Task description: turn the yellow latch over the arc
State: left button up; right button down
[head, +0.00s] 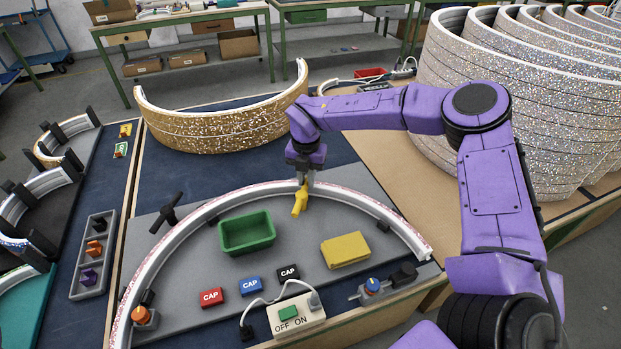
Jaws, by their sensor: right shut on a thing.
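The yellow latch (299,201) stands at the top of the white glitter-edged arc (213,207), at its inner side. Its lower end points down and a little left, over the grey board. My right gripper (303,182) reaches down from above and is shut on the latch's upper part. The fingers hide where the latch meets the arc. The arc curves across the grey board (190,262), with its ends toward the near left and the right. My left gripper is not in view.
Inside the arc lie a green tray (246,236), a folded yellow cloth (345,250) and red, blue and black CAP blocks (250,286). A black T-shaped clamp (168,212) stands at the left. A switch box (296,315) is in front. A gold glitter arc (222,128) stands behind.

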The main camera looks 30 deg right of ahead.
jog(key=shift+w+a+n, duration=0.3)
jog(key=shift+n, duration=0.7)
jog(key=c, duration=1.1)
grip_release()
notch_tip(320, 180, up, 10)
jog(key=shift+r+b, duration=0.25)
jog(key=shift+b, duration=0.5)
